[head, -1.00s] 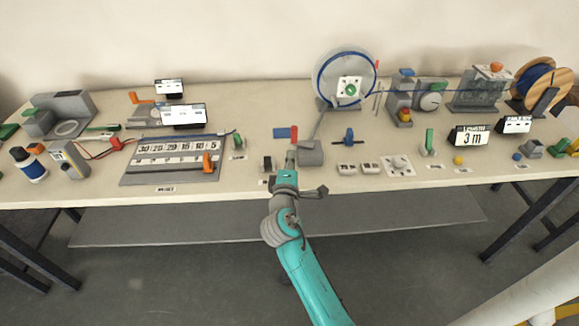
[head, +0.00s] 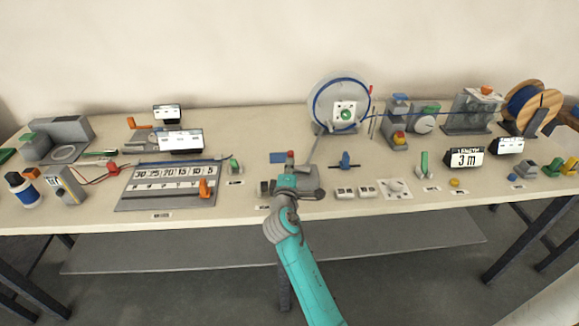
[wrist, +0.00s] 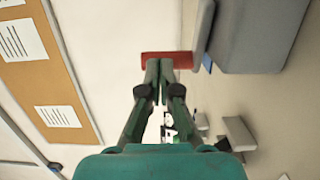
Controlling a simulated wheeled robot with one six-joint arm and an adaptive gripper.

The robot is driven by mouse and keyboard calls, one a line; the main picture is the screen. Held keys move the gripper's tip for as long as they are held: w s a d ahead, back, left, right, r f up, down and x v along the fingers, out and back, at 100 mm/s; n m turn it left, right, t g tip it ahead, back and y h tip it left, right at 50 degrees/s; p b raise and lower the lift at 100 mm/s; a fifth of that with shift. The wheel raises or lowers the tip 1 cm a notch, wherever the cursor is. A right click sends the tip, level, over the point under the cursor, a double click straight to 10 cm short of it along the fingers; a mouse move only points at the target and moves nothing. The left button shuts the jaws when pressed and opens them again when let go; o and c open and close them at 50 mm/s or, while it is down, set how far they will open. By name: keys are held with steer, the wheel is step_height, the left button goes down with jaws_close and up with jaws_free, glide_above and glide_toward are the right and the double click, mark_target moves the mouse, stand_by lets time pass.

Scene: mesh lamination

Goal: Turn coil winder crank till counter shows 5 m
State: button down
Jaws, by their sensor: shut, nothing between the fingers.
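The coil winder (head: 339,104) is an upright grey wheel with a blue rim band and white hub plate at the back of the bench. A small red piece (head: 370,90) shows at its right edge. The length counter (head: 464,159) reads 3 m. A slanted grey bar runs from the winder's foot towards a grey block (head: 308,190) at the front. My gripper (head: 290,166) points up beside this block, shut and empty. In the wrist view, its fingertips (wrist: 160,66) are at a red grip (wrist: 165,57), apparently touching it. Whether this grip is the crank handle, I cannot tell.
Blue cable runs right from the winder past a grey fixture (head: 399,120) to a wooden spool (head: 532,105). A marked length board (head: 125,201) lies left of my gripper. White switch boxes and a small blue part (head: 345,162) stand to its right.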

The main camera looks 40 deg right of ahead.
mark_target(293, 152)
steer(key=shift+w+d, duration=0.2)
steer(key=shift+w, duration=0.3)
steer(key=shift+w+d, duration=0.15)
steer(key=shift+w, duration=0.1)
steer(key=shift+x, duration=2)
steer(key=shift+d, duration=0.7)
